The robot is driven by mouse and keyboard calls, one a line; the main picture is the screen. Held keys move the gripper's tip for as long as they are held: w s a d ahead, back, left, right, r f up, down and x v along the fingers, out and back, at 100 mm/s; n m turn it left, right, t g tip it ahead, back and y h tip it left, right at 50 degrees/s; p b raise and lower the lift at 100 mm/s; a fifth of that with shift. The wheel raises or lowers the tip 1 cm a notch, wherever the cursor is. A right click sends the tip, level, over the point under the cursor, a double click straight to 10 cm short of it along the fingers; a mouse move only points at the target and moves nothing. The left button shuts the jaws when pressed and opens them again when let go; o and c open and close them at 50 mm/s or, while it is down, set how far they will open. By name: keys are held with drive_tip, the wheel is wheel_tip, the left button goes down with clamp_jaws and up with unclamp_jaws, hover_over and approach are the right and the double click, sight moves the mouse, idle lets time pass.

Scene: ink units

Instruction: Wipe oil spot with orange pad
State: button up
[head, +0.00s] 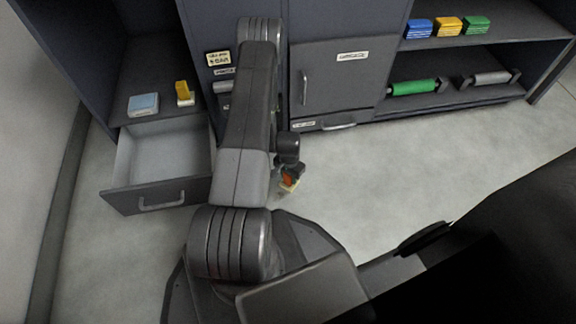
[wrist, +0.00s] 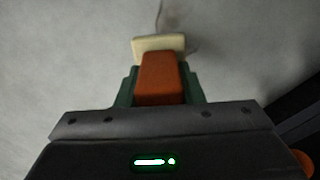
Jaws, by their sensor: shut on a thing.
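My gripper (head: 291,172) is low over the floor in front of the cabinets in the head view. It is shut on the orange pad (wrist: 156,75), which has an orange grip block and a cream wiping face (wrist: 143,44). The pad also shows small in the head view (head: 288,181). In the wrist view the dark green fingers (wrist: 157,88) press on both sides of the orange block. A thin dark mark (wrist: 160,14) lies on the floor just beyond the pad; the pad hides part of that area. I cannot tell whether the pad touches the floor.
An open drawer (head: 155,191) juts out at left. Above it a light blue block (head: 143,104) and a yellow item (head: 184,93) sit on a shelf. Shelves at right hold blue (head: 417,28), yellow (head: 448,26) and green (head: 476,25) stacks and a green roller (head: 413,87). The floor at right is clear.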

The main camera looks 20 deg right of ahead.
drive_tip(key=shift+r+p, duration=0.5)
drive_tip(key=shift+r, duration=0.95)
